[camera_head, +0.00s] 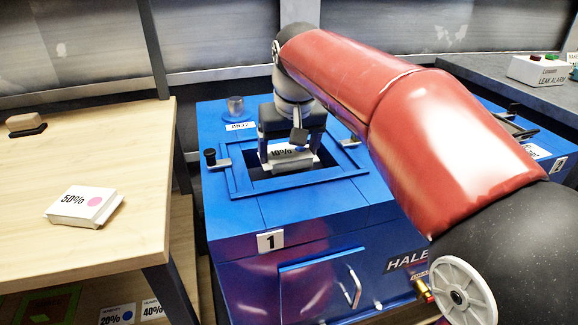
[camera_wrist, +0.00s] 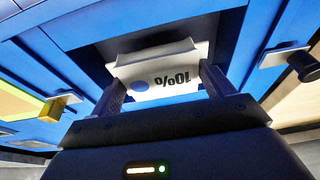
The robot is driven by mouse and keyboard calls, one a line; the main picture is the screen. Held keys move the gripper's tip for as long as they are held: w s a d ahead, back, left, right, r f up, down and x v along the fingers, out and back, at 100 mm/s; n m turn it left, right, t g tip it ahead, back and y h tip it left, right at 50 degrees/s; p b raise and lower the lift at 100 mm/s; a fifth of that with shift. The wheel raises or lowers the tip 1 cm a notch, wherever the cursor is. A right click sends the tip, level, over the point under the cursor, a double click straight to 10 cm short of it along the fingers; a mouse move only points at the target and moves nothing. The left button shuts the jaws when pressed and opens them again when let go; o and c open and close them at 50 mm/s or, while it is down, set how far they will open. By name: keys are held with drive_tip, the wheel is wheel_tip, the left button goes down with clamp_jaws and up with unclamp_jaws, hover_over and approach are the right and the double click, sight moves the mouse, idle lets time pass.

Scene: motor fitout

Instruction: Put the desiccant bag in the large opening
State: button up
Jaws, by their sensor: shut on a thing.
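A white desiccant bag (camera_head: 288,158) marked "10%" with a blue dot is between the fingers of my gripper (camera_head: 290,160). My gripper is shut on it. The bag is over the large rectangular opening (camera_head: 330,167) in the top of the blue box, within its framed outline. In the wrist view the bag (camera_wrist: 160,75) sits between both fingers of my gripper (camera_wrist: 160,88), with the dark opening (camera_wrist: 222,40) around it. I cannot tell how far below the rim the bag is.
A second bag (camera_head: 84,207) marked "50%" lies on the wooden table (camera_head: 130,150) at left. A small round port with a clear cup (camera_head: 235,108) is on the box top. A leak alarm box (camera_head: 538,70) stands at the back right.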

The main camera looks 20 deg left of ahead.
sight(290, 155)
drive_tip(key=shift+f, duration=1.7)
drive_tip(key=shift+f+b, duration=0.1)
drive_tip(key=shift+b, duration=0.2)
